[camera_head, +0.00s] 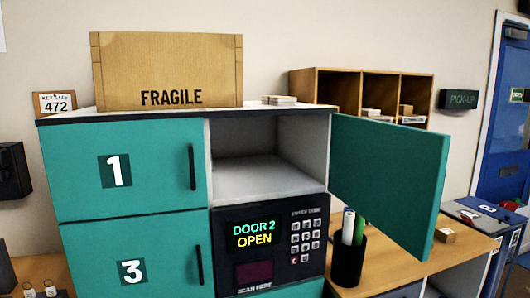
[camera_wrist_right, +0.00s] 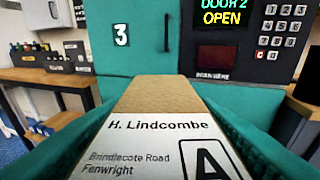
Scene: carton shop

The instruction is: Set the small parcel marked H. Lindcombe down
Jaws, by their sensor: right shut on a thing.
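The small parcel (camera_wrist_right: 158,105) is a brown box with a white label reading "H. Lindcombe, Brindlecote Road, Fenwright" and a big "A". It fills the lower middle of the right wrist view. My right gripper (camera_wrist_right: 165,112) is shut on it, with a teal finger along each side. The parcel is held in front of the teal locker, below the keypad panel and door 3. Its underside is hidden. Neither the parcel nor my grippers show in the head view.
The locker's screen (camera_head: 254,236) reads "DOOR 2 OPEN". Compartment 2 (camera_head: 262,178) is empty, its teal door (camera_head: 388,185) swung out right. Doors 1 (camera_head: 125,165) and 3 (camera_head: 140,265) are shut. A FRAGILE carton (camera_head: 168,70) stands on top. A pen cup (camera_head: 348,262) stands right.

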